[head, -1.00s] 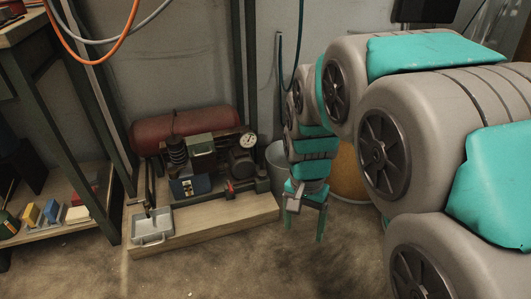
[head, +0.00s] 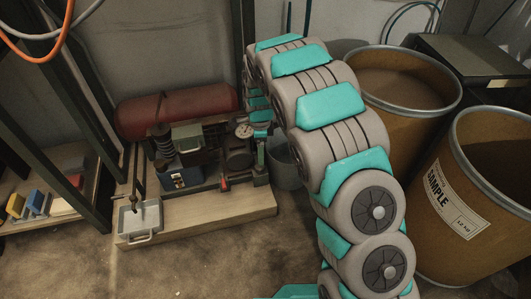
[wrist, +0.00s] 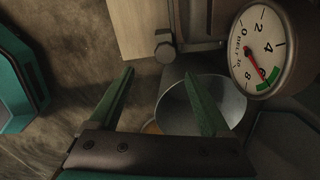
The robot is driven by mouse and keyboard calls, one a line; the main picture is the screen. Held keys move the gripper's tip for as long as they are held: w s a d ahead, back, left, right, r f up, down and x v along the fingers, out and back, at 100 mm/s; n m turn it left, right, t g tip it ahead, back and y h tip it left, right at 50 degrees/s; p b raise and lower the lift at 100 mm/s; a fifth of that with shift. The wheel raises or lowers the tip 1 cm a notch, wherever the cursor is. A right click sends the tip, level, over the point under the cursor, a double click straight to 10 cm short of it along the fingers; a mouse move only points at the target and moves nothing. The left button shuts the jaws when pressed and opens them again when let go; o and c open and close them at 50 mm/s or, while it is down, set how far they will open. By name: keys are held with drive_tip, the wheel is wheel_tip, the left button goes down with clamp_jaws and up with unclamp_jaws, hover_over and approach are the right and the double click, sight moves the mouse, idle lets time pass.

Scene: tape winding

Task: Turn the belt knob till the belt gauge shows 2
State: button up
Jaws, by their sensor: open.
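The belt gauge (wrist: 262,42) is a round white dial at the right of the wrist view, turned on its side, with its red needle near the 6 and a green band close by. It also shows small on the machine in the head view (head: 243,131). In the head view my arm reaches to the machine's right end.
A grey bucket (wrist: 218,98) lies behind the right finger in the wrist view. The machine stands on a wooden base (head: 190,218) with a metal tray (head: 141,220) at its left. Brown drums (head: 402,95) stand to the right. The floor in front is clear.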

sight(260, 169)
drive_tip(key=shift+w+a+f, duration=0.25)
drive_tip(key=shift+w+f, duration=0.25)
drive_tip(key=shift+w, duration=0.05)
wheel_tip(260, 169, down, 8)
drive_tip(key=shift+s+r+b, duration=0.1)
drive_tip(key=shift+r+b, duration=0.1)
drive_tip(key=shift+b, duration=0.15)
drive_tip(key=shift+c, duration=0.2)
clamp_jaws()
